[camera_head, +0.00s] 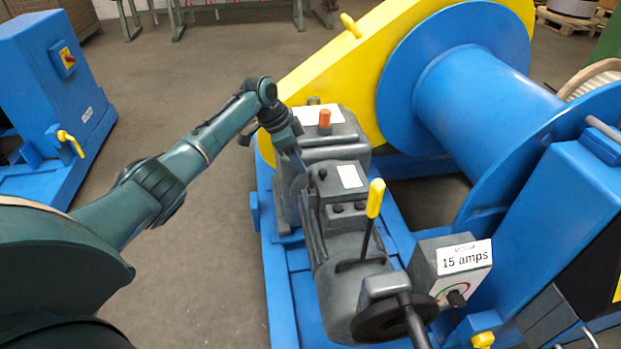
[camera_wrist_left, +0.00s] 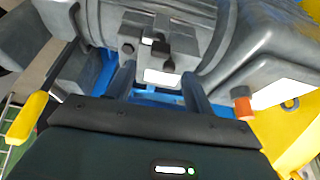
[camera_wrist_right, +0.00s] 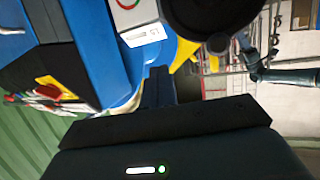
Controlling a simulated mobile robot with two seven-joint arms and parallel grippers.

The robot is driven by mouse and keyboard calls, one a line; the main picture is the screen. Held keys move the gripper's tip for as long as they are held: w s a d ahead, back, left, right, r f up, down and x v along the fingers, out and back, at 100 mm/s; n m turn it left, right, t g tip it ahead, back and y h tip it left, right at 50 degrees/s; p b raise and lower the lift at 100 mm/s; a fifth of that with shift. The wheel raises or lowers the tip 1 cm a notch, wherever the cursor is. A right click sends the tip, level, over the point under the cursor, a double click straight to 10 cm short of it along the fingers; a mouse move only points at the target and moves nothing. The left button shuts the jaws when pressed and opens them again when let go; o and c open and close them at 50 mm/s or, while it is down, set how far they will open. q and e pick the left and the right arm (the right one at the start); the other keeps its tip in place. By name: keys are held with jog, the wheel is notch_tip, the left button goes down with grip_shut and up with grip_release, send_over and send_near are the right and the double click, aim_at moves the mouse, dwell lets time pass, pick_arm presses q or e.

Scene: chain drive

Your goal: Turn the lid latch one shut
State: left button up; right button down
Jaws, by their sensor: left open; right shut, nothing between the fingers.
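A small grey box (camera_head: 341,190) with a white label sits on the grey motor unit and also shows in the left wrist view (camera_wrist_left: 158,62). It carries black knobs (camera_head: 322,173), one with a dark lever-like part (camera_wrist_left: 160,47). I cannot tell which one is lid latch one or how far it is turned. My left gripper (camera_wrist_left: 158,72) is open, its fingers apart on either side of the labelled part, with no clear contact visible. In the head view its tips are partly hidden near the box. My right gripper (camera_wrist_right: 158,70) is shut and empty, away from the box.
A yellow-handled lever (camera_head: 374,198) rises close to the box. An orange knob (camera_head: 325,117) stands behind it. A yellow guard (camera_head: 330,70) and blue drum (camera_head: 490,85) stand behind.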

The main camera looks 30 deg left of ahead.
aim_at(310, 178)
pick_arm(q)
jog(key=b+x, duration=0.2)
jog(key=x, duration=0.5)
jog(key=shift+w+d+f, duration=0.15)
jog(key=shift+w+f, duration=0.05)
jog(key=shift+f, duration=0.1)
pick_arm(e)
jog(key=f, duration=0.1)
jog(key=a+f+n, duration=0.1)
jog(key=f, duration=0.1)
jog(key=shift+w+g, duration=0.2)
jog(key=shift+g, duration=0.1)
pick_arm(q)
jog(key=shift+c, duration=0.3)
pick_arm(e)
jog(key=shift+r, duration=0.15)
pick_arm(q)
jog(key=c, duration=0.9)
pick_arm(e)
jog(key=shift+w+r, duration=0.15)
